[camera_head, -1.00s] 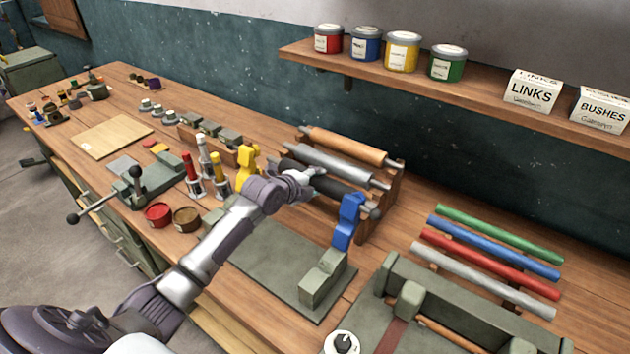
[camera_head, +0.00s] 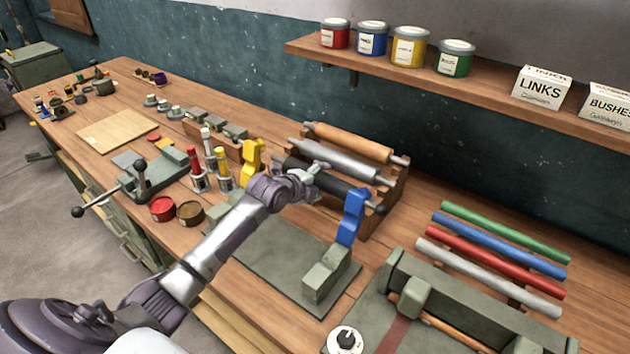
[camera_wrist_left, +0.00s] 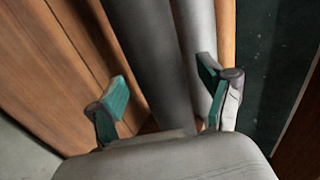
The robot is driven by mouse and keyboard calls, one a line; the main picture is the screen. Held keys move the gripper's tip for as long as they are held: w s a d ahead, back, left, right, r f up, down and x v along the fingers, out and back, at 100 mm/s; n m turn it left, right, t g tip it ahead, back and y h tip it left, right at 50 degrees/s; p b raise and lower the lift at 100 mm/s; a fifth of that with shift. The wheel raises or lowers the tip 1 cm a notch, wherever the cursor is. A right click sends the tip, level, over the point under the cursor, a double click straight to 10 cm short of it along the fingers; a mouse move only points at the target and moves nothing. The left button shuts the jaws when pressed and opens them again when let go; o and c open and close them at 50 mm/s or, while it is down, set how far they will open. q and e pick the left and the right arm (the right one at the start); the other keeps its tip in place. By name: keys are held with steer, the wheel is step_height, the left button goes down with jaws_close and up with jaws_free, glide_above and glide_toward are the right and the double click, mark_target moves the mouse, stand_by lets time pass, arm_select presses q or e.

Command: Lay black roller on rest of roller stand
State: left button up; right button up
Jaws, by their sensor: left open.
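The black roller (camera_head: 345,190) lies lowest and nearest in a wooden roller stand (camera_head: 391,193), its dark end knob showing at the right. A grey roller (camera_head: 340,161) and an orange-brown roller (camera_head: 352,142) lie behind it, higher up. My left gripper (camera_head: 318,176) is over the black roller's middle and hides part of it. In the left wrist view its green-padded fingers (camera_wrist_left: 162,98) are open, with the black roller (camera_wrist_left: 152,65) running between them and apart from both pads. Contact below is hidden. My right gripper is not in view.
A grey-green plate (camera_head: 283,262) with a block and blue upright (camera_head: 350,218) stands in front; a yellow upright (camera_head: 252,160) is left. Several coloured bars (camera_head: 495,255) lie right. A shelf (camera_head: 470,91) with tins and boxes overhangs the back.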

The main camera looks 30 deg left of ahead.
arm_select(q)
steer(key=v, duration=1.2)
steer(key=shift+r, duration=0.2)
